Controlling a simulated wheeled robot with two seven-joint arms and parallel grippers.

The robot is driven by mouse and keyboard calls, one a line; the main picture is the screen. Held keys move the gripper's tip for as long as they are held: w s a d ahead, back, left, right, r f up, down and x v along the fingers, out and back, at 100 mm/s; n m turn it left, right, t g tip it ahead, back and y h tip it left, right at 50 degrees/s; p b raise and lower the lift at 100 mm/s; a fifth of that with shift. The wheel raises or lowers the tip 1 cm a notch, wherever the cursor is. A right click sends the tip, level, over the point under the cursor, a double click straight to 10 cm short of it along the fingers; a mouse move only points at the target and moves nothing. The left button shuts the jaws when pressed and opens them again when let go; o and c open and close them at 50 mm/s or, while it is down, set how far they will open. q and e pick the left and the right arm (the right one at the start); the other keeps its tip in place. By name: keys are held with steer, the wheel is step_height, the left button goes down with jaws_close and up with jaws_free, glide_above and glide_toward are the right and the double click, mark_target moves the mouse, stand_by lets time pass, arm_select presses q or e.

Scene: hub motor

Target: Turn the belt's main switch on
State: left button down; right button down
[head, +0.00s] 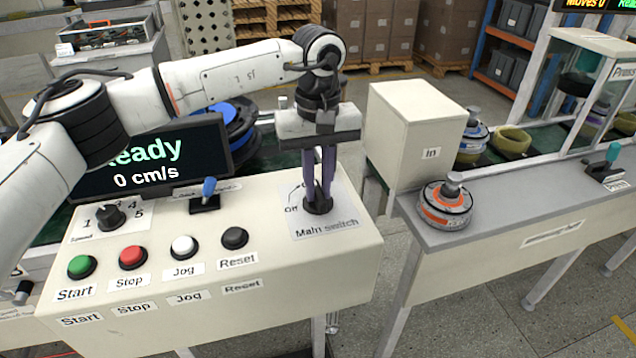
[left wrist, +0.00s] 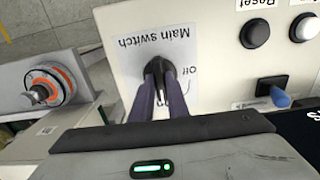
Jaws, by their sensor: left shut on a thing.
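The belt's main switch (head: 318,205) is a black rotary knob on a white label reading "Main switch", at the right end of the control panel (head: 355,262). My left gripper (head: 318,198) points straight down over it, and its two purple fingers are shut on the knob. In the left wrist view the fingers (left wrist: 163,88) reach the black knob (left wrist: 157,66), beside the printed "Off" mark. The fingers hide part of the knob, so I cannot tell its exact setting. The display (head: 150,162) reads "Ready" and "0 cm/s". My right gripper is not in view.
Start (head: 81,266), Stop (head: 133,256), Jog (head: 184,247) and Reset (head: 235,238) buttons line the panel. A speed knob (head: 110,216) and a blue-tipped lever (head: 207,192) stand behind them. Right are an "In" box (head: 415,135) and an orange-grey hub motor (head: 445,205) on a grey table.

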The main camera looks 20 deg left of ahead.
mark_target(318, 190)
arm_select(q)
steer(key=c, duration=1.7)
jaws_free()
steer(key=shift+r, duration=0.1)
step_height(318, 190, up, 10)
steer(key=shift+r+b, duration=0.1)
steer(key=shift+b, duration=0.25)
